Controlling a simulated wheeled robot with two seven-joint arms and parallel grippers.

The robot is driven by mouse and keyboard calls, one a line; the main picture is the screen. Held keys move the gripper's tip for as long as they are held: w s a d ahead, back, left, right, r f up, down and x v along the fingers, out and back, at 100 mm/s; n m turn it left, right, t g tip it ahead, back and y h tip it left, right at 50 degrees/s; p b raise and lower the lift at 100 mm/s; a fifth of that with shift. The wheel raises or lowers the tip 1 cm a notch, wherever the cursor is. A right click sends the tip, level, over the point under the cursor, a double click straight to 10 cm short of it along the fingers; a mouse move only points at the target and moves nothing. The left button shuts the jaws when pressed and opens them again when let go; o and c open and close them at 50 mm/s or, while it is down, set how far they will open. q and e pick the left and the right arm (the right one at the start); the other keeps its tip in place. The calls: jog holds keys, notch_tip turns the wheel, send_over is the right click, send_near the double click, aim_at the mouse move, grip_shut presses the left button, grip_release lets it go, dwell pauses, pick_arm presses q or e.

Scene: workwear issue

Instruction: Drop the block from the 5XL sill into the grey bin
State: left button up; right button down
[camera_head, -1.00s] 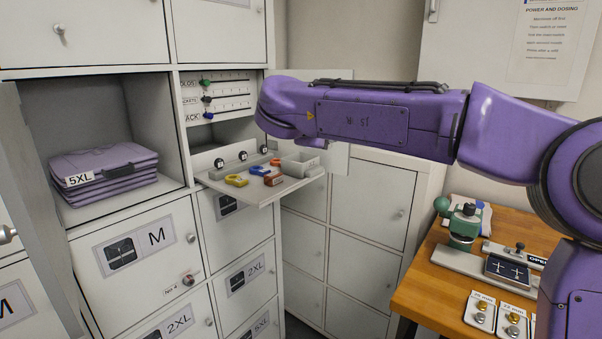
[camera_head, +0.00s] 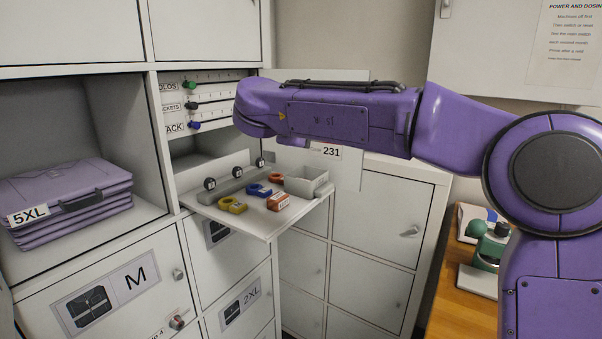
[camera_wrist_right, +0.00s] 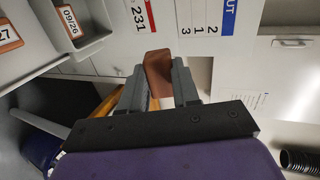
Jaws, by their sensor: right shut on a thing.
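My right gripper (camera_wrist_right: 158,90) is shut on a reddish-brown block (camera_wrist_right: 157,68) in the right wrist view, with a finger on each side. In the head view my right arm reaches left toward the lockers, and its gripper and the block are hidden behind the arm. A small grey open bin (camera_head: 318,188) stands at the right end of a lowered white flap. The 5XL label (camera_head: 28,215) is on a stack of folded purple workwear (camera_head: 85,190) in the left compartment; no block shows beside it. My left gripper is not in view.
The flap (camera_head: 258,228) also carries a yellow roll (camera_head: 232,205), a blue roll (camera_head: 258,190) and an orange-brown box (camera_head: 279,201). Colored sliders (camera_head: 190,105) are above. A bench with a green device (camera_head: 488,245) is at right. Grey containers (camera_wrist_right: 75,35) show upper left in the wrist view.

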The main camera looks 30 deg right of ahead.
jog(key=w+d+f+p, duration=0.1)
jog(key=w+f, duration=0.2)
jog(key=w+d+f+p, duration=0.2)
jog(key=w+f, duration=0.1)
jog(key=f, duration=0.1)
jog(key=w+d+f+p, duration=0.1)
jog(key=w+d+f, duration=0.1)
jog(key=w+f, duration=0.1)
jog(key=shift+w+d+f, duration=0.1)
jog(key=shift+w+f, duration=0.25)
jog(key=shift+f, duration=0.35)
jog(key=shift+w+f, duration=0.15)
jog(key=shift+f, duration=0.05)
jog(key=shift+f, duration=0.2)
jog(key=shift+f, duration=0.15)
jog(key=c, duration=0.8)
grip_release()
